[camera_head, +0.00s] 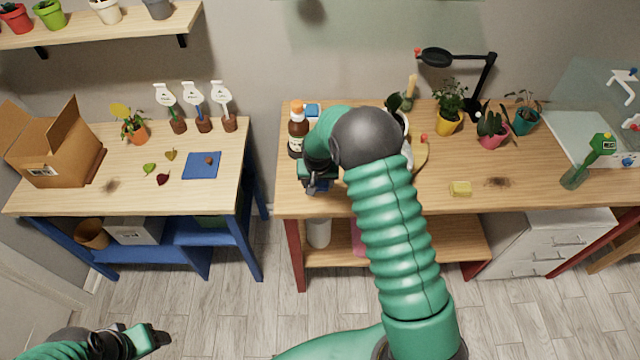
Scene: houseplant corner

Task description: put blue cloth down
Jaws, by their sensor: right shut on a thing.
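My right gripper (318,187) is over the left front part of the right wooden table, just in front of a brown bottle. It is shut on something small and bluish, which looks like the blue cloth. Most of it is hidden by the fingers, and I cannot tell whether it touches the tabletop. My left gripper (155,340) is low at the bottom left, away from both tables; its jaw opening is not clear. A flat blue square (201,172) with a brown bit on it lies on the left table.
The brown bottle (297,138) with an orange cap and a small blue-and-white item (313,110) stand near my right gripper. A yellow sponge (460,188), potted plants and a black lamp (480,85) are further right. My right arm hides the table's middle.

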